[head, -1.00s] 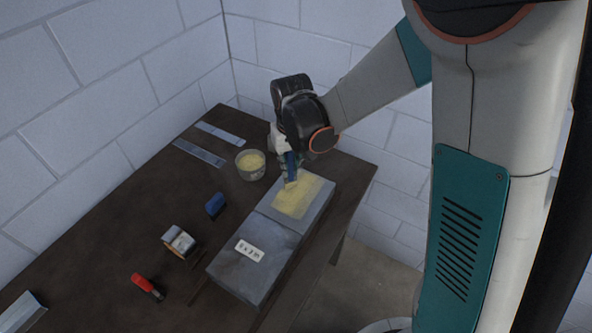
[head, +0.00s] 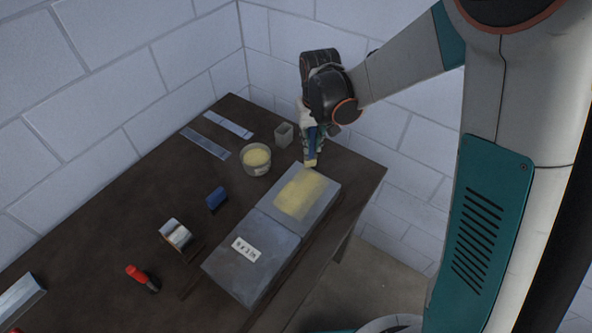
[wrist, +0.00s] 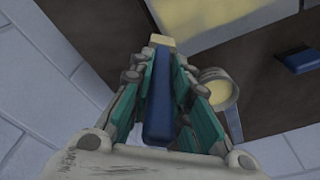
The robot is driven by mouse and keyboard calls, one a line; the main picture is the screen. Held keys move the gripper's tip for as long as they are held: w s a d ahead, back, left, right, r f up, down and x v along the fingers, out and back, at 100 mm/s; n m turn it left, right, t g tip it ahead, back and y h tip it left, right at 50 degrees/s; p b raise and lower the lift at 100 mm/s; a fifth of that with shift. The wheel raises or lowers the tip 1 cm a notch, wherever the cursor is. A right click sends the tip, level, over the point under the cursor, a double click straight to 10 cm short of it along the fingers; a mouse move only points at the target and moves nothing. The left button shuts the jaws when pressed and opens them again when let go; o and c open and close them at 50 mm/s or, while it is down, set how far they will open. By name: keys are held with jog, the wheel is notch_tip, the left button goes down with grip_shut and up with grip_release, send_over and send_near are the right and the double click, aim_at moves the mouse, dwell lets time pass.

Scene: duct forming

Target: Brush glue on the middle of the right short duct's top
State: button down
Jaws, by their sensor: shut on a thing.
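Two grey short ducts lie end to end on the dark table. The farther, right one (head: 325,200) has a broad yellow glue patch (head: 299,193) across the middle of its top. The nearer one (head: 252,278) bears a white label. My gripper (head: 309,140) is shut on a brush with a blue handle (wrist: 158,105) and pale yellow bristles (head: 311,161). The brush is at the far edge of the right duct, beyond the patch; I cannot tell whether it touches. The wrist view also shows the glue patch (wrist: 205,18) ahead of the bristles.
A round glue pot (head: 257,160) and a small grey open box (head: 284,134) stand left of the brush. Two metal strips (head: 205,143), a blue block (head: 216,198), a tape roll (head: 175,234) and a red-handled tool (head: 138,275) lie leftward. Walls border the table behind.

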jog(key=r, duration=0.1)
jog(key=r+p, duration=0.1)
jog(key=shift+s+a+r, duration=0.15)
jog(key=shift+s+r, duration=0.2)
jog(key=shift+r, duration=0.05)
jog(key=shift+w+r+p, duration=0.1)
jog(key=shift+r+p, duration=1.25)
jog(key=shift+r, duration=0.95)
jog(key=shift+f, duration=0.1)
